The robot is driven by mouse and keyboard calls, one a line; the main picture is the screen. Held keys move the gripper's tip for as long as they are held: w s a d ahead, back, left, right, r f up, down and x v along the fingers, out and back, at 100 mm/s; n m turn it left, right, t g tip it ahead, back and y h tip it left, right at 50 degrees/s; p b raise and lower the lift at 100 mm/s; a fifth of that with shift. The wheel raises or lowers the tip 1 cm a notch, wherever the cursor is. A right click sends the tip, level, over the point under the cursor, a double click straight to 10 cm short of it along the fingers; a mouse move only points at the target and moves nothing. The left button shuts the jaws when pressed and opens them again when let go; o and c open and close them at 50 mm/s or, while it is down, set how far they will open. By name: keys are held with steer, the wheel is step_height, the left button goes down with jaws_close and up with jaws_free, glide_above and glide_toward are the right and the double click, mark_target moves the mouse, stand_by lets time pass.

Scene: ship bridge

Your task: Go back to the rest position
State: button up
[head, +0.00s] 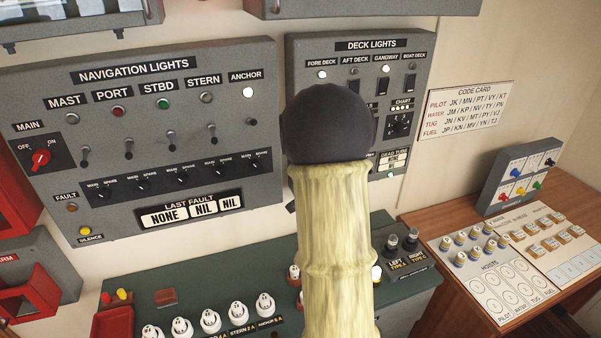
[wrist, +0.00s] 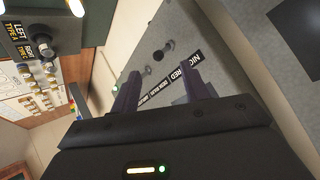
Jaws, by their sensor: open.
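My gripper (wrist: 160,90) shows in the wrist view with its two dark fingers spread apart and nothing held between them. It faces a grey panel (wrist: 215,45) with small black label strips and dark knobs; the gap to the panel is hard to judge. In the head view my own arm stands upright in the middle and hides the gripper. It covers the lower left of the deck lights panel (head: 305,62) and part of the green console (head: 225,258) below.
The navigation lights panel (head: 225,62) fills the wall at left, with red boxes (head: 12,190) beside it. A wooden desk (head: 418,212) at right carries cards with pegs and a small grey box (head: 495,178) of coloured switches. The wall around the code card (head: 468,112) is clear.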

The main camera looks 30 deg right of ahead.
steer(key=s+a+f+n+g+y+b, duration=0.1)
steer(key=s+a+f+n, duration=0.3)
steer(key=a, duration=0.6)
steer(key=s+a+f+n+g+y+b, duration=0.2)
steer(key=s+a+f+n+y+b, duration=0.1)
steer(key=s+a, duration=0.5)
steer(key=s+a+f+n+g+y+b, duration=0.2)
steer(key=s+a+f+n+b, duration=0.2)
steer(key=a, duration=0.8)
steer(key=shift+s+a+f+n+y, duration=0.35)
steer(key=shift+s+f+n, duration=0.1)
steer(key=shift+s+n, duration=0.65)
steer(key=shift+w, duration=0.1)
